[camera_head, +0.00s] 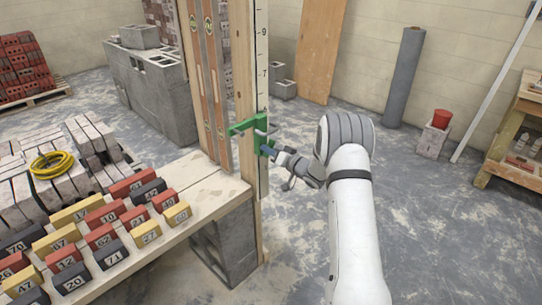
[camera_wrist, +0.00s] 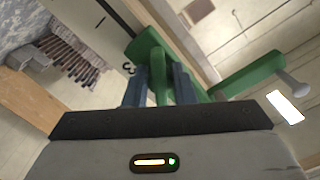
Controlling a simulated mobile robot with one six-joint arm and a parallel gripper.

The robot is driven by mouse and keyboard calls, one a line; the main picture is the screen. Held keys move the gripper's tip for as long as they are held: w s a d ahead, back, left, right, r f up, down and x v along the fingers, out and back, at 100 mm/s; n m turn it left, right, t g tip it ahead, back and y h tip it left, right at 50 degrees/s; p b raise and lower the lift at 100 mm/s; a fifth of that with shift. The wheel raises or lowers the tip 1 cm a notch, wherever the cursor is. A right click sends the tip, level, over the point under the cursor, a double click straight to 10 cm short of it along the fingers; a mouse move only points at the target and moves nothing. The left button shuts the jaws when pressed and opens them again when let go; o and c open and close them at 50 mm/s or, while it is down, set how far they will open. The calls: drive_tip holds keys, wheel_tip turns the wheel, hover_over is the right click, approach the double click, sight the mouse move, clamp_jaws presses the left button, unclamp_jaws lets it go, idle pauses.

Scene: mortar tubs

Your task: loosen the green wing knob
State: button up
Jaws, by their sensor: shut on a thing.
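A green clamp (camera_head: 243,127) sits on the upright wooden post with the marked scale. The green wing knob (camera_head: 266,148) is on the clamp's lower right side. My gripper (camera_head: 273,152) reaches it from the right. In the wrist view, the two dark fingers (camera_wrist: 160,88) stand on either side of the knob's upright green wing (camera_wrist: 160,78) and are shut on it. The clamp's green bar (camera_wrist: 250,76) runs to the right, with a grey rod end beside it. The fingertips are partly hidden in the head view.
A wooden bench (camera_head: 195,195) with several numbered red, yellow and dark blocks is at the left. Spirit levels (camera_head: 208,80) stand upright against the post. The floor to the right of the post is mostly clear.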

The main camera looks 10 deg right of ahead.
drive_tip(key=n+b, duration=0.4)
drive_tip(key=b, duration=0.1)
drive_tip(key=shift+d+f+n, duration=0.1)
drive_tip(key=shift+f+n, duration=0.2)
drive_tip(key=shift+n, duration=0.1)
drive_tip(key=shift+w+r+n+b, duration=0.1)
drive_tip(key=shift+r+n+b, duration=0.05)
drive_tip(key=shift+n+b, duration=0.95)
drive_tip(key=shift+r, duration=0.1)
drive_tip(key=o, duration=0.9)
drive_tip(key=shift+o, duration=0.2)
drive_tip(key=v, duration=0.8)
drive_tip(key=shift+w, duration=0.1)
